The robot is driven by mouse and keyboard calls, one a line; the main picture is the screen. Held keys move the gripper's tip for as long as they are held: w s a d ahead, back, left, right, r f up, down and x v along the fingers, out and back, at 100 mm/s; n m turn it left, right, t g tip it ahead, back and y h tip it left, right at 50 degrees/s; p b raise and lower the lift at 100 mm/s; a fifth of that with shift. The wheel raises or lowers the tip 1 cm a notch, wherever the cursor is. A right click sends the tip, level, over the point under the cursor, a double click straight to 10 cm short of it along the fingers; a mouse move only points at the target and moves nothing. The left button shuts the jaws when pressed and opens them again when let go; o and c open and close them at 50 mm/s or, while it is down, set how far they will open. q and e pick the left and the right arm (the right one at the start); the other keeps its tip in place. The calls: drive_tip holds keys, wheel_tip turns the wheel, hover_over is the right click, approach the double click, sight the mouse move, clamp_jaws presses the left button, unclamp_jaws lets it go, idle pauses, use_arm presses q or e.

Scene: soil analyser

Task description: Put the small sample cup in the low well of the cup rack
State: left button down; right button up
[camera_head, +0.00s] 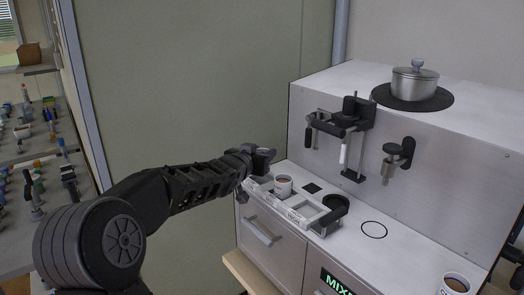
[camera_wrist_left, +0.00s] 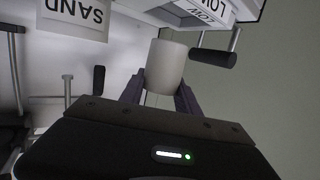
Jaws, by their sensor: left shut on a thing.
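My left gripper (camera_head: 262,160) is over the left end of the white cup rack (camera_head: 318,208), on the counter. In the left wrist view its fingers (camera_wrist_left: 158,95) are shut on the small pale sample cup (camera_wrist_left: 165,66). A white cup with brown contents (camera_head: 283,184) shows just right of the gripper in the head view. I cannot tell whether it is the held one. A LOW label (camera_wrist_left: 205,15) shows upside down close beyond the held cup. The low well's inside is hidden. My right gripper is not in view.
A circle outline (camera_head: 373,230) marks bare counter. Another filled cup (camera_head: 455,284) stands at lower right. Black clamps (camera_head: 345,125) stick out from the machine's upright panel. A pot (camera_head: 414,82) stands on top.

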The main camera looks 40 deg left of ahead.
use_arm(q)
drive_tip(key=shift+f, duration=0.1)
drive_tip(key=shift+f+b, duration=0.4)
drive_tip(key=shift+f, duration=1.4)
drive_tip(key=shift+f, duration=0.15)
drive_tip(key=shift+f, duration=0.1)
drive_tip(key=c, duration=0.9)
unclamp_jaws()
drive_tip(key=shift+s+r, duration=0.1)
drive_tip(key=shift+r, duration=0.2)
drive_tip(key=shift+s+d, duration=0.1)
drive_tip(key=shift+s, duration=0.3)
drive_tip(key=v, duration=1.1)
